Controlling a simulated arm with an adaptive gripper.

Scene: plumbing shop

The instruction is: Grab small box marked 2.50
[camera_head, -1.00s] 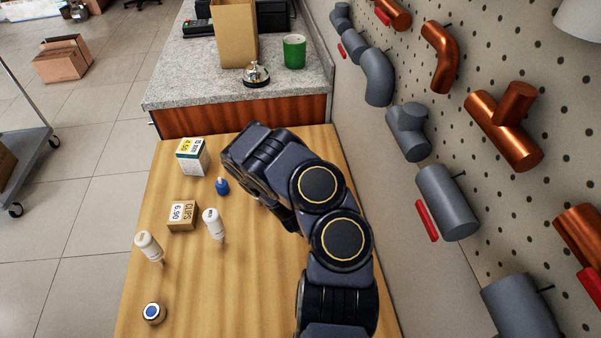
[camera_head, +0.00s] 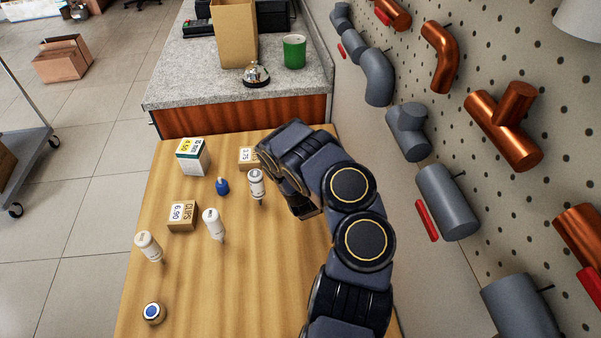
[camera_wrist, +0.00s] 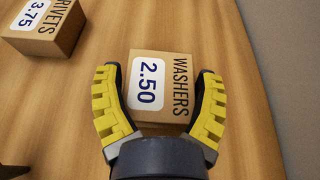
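The small cardboard box marked 2.50 (camera_wrist: 160,85), labelled WASHERS, lies in the wrist view between the two yellow fingers of my gripper (camera_wrist: 160,71). The fingers are spread, one on each side of the box, with a narrow gap visible on each side. In the head view my arm hides this box, and the fingers do not show clearly there.
A RIVETS box marked 3.75 (camera_wrist: 45,25) lies to the upper left; it also shows in the head view (camera_head: 248,155). A pegboard wall (camera_head: 470,190) bounds the right.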

